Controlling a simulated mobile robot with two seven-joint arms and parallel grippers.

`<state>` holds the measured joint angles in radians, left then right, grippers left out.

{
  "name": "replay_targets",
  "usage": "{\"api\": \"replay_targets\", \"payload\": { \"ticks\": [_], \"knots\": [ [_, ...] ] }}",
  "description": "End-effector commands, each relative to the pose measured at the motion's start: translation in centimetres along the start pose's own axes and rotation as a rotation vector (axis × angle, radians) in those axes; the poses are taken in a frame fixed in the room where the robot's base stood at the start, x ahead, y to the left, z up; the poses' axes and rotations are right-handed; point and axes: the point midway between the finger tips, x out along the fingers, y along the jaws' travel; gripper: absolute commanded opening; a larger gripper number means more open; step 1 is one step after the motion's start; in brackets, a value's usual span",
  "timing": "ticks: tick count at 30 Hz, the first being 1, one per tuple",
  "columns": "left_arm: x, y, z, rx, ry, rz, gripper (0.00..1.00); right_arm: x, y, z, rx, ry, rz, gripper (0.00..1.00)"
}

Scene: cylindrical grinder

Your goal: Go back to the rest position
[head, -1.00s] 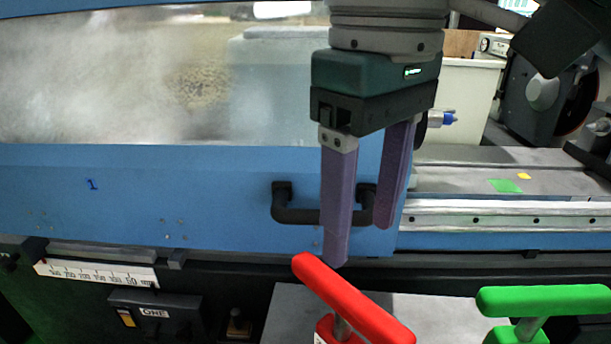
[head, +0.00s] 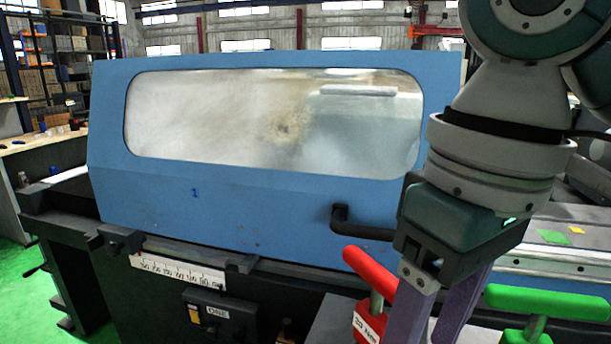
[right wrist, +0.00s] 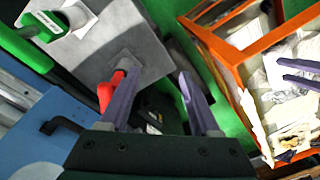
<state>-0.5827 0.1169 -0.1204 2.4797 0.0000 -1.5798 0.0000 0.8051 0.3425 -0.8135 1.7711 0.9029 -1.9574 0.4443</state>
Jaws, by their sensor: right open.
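My right gripper (head: 432,308) hangs at the right of the head view, in front of the grinder's blue cover (head: 275,195). Its purple fingers point down and run out of the frame's bottom. In the right wrist view (right wrist: 157,78) they are apart with nothing between them. My left gripper is not in the head view.
A red T-handle (head: 368,272) stands close left of my right fingers, partly behind them. A green T-handle (head: 545,303) stands to their right. An orange-edged crate (right wrist: 225,68) with papers and parts is at the right in the wrist view. Green floor lies between.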

Motion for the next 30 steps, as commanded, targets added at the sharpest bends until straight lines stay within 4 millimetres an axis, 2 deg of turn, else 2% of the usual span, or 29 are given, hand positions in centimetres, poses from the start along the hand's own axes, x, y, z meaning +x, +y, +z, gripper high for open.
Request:
{"api": "replay_targets", "payload": {
  "ticks": [10,15,22,30],
  "knots": [
    [0.0,-0.2,-0.1,0.007,0.004,-0.006,0.59,4.2,-3.7,1.8,0.002,0.138,-0.116,0.64],
    [0.0,-0.2,-0.1,0.007,0.003,-0.007,0.59,6.5,-4.5,4.5,0.089,0.242,-0.141,0.64],
    [0.0,-0.2,-0.1,0.006,0.002,-0.006,0.59,8.3,-2.3,10.1,0.241,0.299,-0.040,0.64],
    [0.0,-0.1,-0.1,0.002,0.002,-0.002,0.59,8.6,0.9,17.3,0.348,0.258,0.137,0.64]
  ]
}}
